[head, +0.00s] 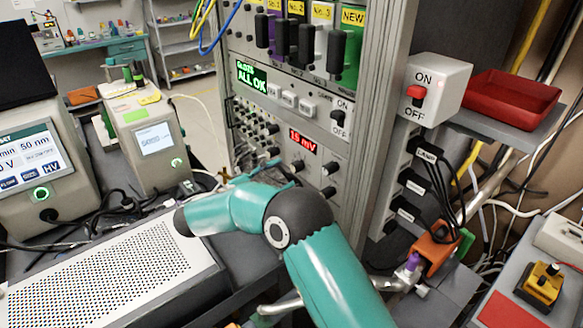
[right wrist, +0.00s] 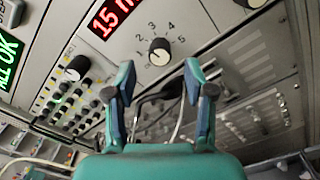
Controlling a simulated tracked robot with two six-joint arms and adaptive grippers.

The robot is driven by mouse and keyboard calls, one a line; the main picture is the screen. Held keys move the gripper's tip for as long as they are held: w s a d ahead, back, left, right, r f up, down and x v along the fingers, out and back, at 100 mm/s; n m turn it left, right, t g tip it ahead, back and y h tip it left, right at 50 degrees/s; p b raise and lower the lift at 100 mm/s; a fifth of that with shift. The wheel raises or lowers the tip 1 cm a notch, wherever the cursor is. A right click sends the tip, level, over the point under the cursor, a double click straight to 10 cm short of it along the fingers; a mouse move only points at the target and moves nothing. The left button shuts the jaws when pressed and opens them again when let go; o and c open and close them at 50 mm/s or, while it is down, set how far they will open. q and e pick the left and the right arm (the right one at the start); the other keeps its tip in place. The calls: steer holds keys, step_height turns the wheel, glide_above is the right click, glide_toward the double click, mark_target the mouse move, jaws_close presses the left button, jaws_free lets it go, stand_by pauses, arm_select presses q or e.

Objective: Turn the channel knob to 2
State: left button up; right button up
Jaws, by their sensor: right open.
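The channel knob (right wrist: 160,52) is a round black knob in the right wrist view, ringed by printed numbers. A pale mark shows on its lower side; I cannot tell which number it points to. In the head view the knob (head: 298,165) is small, just below the red display. My right gripper (right wrist: 159,78) is open and empty. Its two teal fingers point at the panel, one to each side below the knob in the wrist picture, apart from it. In the head view my right arm hides most of this gripper. My left gripper is not in view.
The red 15 mV display (head: 303,142) sits above the knob. Another black knob (head: 328,192) is close by on the panel. Cables and jacks (head: 250,130) fill the panel's left side. A perforated plate (head: 110,280) lies at lower left. A red tray (head: 510,102) stands at right.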

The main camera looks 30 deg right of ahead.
mark_target(292, 169)
steer(key=shift+w+d+p, duration=0.15)
steer(key=shift+d+p, duration=0.05)
steer(key=shift+d, duration=0.85)
steer(key=shift+w+d+p, duration=0.1)
steer(key=shift+d+p, duration=0.05)
steer(key=shift+d, duration=0.9)
steer(key=shift+c, duration=0.4)
